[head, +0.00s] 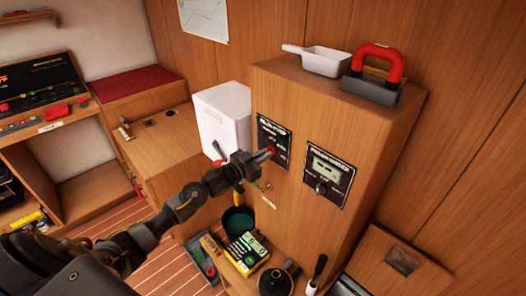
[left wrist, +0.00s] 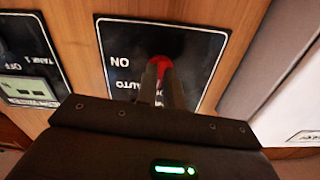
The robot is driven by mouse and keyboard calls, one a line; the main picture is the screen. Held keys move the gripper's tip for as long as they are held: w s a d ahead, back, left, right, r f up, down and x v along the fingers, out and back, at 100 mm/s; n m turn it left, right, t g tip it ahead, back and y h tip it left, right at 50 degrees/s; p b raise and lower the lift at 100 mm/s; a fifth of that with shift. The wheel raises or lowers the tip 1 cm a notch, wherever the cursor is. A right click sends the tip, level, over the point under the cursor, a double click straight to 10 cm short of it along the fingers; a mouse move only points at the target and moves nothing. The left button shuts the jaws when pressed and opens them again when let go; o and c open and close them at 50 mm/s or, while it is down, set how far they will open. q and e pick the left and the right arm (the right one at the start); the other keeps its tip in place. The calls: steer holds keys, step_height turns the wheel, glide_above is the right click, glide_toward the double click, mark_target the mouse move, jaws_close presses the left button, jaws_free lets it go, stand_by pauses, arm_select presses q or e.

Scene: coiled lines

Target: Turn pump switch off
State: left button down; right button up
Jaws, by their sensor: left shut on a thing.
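The pump switch panel (head: 274,138) is a black plate on the front of the wooden cabinet. Its switch is a small red knob (left wrist: 161,66), which also shows as a red tip in the head view (head: 271,150). My left gripper (head: 264,155) reaches in from the left and is shut on the red knob. In the left wrist view the panel (left wrist: 120,75) appears upside down, with the words ON and AUTO readable; the fingers (left wrist: 162,82) cover part of the lettering. The knob's exact pointing direction is hidden. My right gripper is not in view.
A second black panel (head: 329,172) with a display and knob sits right of the switch. A white scoop (head: 326,62) and a red-handled block (head: 372,88) stand on the cabinet. A white box (head: 222,118) is to the left. Several items crowd the floor below.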

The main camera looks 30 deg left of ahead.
arm_select(q)
steer(key=shift+n+p, duration=0.3)
steer(key=shift+n, duration=0.3)
steer(key=c, duration=1.5)
jaws_free()
steer(key=shift+s, duration=0.1)
